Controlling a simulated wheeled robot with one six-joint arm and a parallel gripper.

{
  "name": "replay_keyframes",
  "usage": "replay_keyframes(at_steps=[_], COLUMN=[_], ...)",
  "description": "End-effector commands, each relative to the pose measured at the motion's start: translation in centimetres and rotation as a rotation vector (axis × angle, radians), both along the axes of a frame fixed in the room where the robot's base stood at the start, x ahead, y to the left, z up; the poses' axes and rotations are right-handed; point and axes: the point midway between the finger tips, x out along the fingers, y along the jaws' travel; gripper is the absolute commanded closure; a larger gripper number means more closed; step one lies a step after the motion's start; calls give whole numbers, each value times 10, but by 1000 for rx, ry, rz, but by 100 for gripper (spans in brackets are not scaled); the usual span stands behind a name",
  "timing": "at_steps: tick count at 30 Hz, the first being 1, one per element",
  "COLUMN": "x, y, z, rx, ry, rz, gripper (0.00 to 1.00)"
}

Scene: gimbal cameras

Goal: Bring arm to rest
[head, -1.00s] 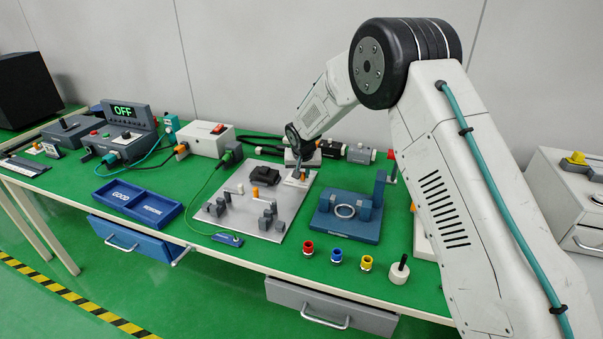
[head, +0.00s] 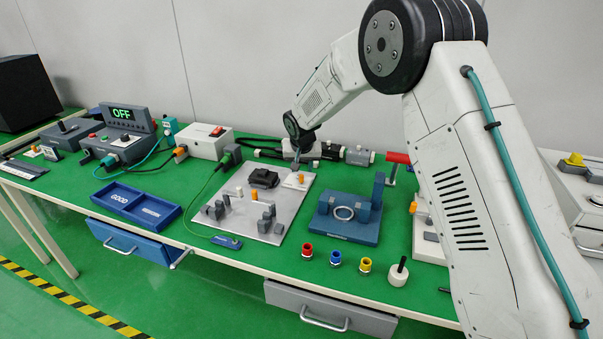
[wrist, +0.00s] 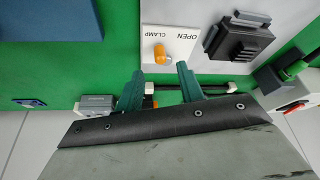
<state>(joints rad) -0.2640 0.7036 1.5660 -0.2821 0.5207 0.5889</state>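My gripper (head: 296,158) hangs just behind the back right corner of the light grey fixture plate (head: 235,222) in the head view. In the wrist view its two green fingers (wrist: 160,76) are spread apart with nothing between them. A white panel marked OPEN and CLAMP, with an orange knob (wrist: 160,53), lies just beyond the fingertips. The knob also shows in the head view (head: 301,178). A black ribbed part (head: 263,179) sits on the plate and shows in the wrist view (wrist: 240,44). My arm is bent, with its elbow high on the right.
A blue fixture with a ring (head: 344,213) stands right of the plate. Red, blue and yellow fittings (head: 336,258) stand near the front edge. A blue GOOD tray (head: 137,205) is at left. A white box (head: 204,139) and a grey cylindrical device (head: 357,156) stand behind.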

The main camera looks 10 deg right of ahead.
Motion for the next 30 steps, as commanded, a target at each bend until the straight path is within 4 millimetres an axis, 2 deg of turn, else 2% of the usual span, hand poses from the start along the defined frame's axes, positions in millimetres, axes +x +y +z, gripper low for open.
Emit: replay_keyframes(at_steps=[3,6,19,23,24,26,30], x=[-6,-9,-13,-44,-59,-85,-137], y=[1,1,-1,-10,-15,-24,-47], z=[16,21,22,1,0,6,36], rx=[1,0,-21,-66,-80,-96,-115], ry=[-2,1,20,129,169,226,318], rz=[-1,-1,28,69,84,103,134], gripper=[62,62,62,62,62,62,62])
